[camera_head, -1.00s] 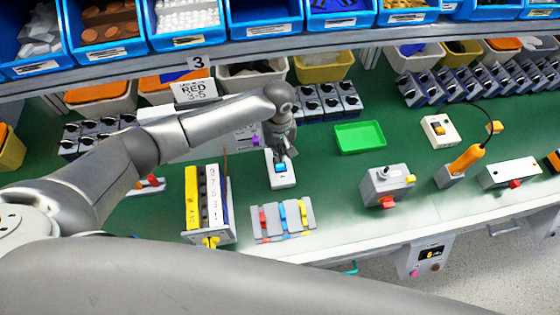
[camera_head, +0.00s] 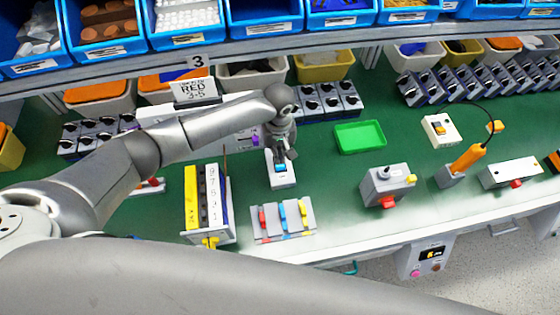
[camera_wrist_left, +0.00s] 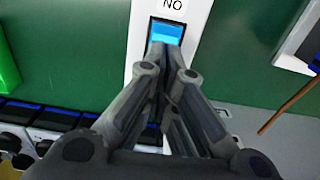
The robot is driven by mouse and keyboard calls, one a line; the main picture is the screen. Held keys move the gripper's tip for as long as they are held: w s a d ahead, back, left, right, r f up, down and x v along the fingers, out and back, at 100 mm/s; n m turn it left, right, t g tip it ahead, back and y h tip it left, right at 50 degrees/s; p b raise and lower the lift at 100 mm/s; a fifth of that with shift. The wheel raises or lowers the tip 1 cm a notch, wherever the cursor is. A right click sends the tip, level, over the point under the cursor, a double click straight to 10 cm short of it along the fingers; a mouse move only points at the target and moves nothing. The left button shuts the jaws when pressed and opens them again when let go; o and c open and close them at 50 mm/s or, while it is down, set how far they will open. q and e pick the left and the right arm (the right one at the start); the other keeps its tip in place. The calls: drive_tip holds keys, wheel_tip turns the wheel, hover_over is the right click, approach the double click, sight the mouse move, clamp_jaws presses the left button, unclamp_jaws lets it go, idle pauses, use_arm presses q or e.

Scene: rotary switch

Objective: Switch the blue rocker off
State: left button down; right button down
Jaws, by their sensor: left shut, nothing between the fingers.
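The blue rocker (camera_head: 281,168) sits in a white switch plate (camera_head: 284,183) on the green bench top, near the middle of the head view. In the left wrist view the blue rocker (camera_wrist_left: 166,33) shows in a dark frame, below a label reading "NO". My left gripper (camera_head: 286,154) is shut and empty, right at the rocker on its far side. In the left wrist view its closed fingertips (camera_wrist_left: 162,52) overlap the lower part of the rocker. I cannot tell whether they touch it. My right gripper is not in view.
A panel with red, blue and yellow levers (camera_head: 283,219) lies in front of the switch. A holder with yellow and white blocks (camera_head: 208,205) stands to the left. A green tray (camera_head: 360,137) and a grey box with a red knob (camera_head: 388,186) are to the right.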

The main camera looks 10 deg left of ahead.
use_arm(q)
drive_tip(key=shift+s+f, duration=0.1)
drive_tip(key=shift+f, duration=0.55)
idle(0.3)
wheel_tip(320, 180, up, 7)
drive_tip(key=p, duration=0.8)
idle(0.3)
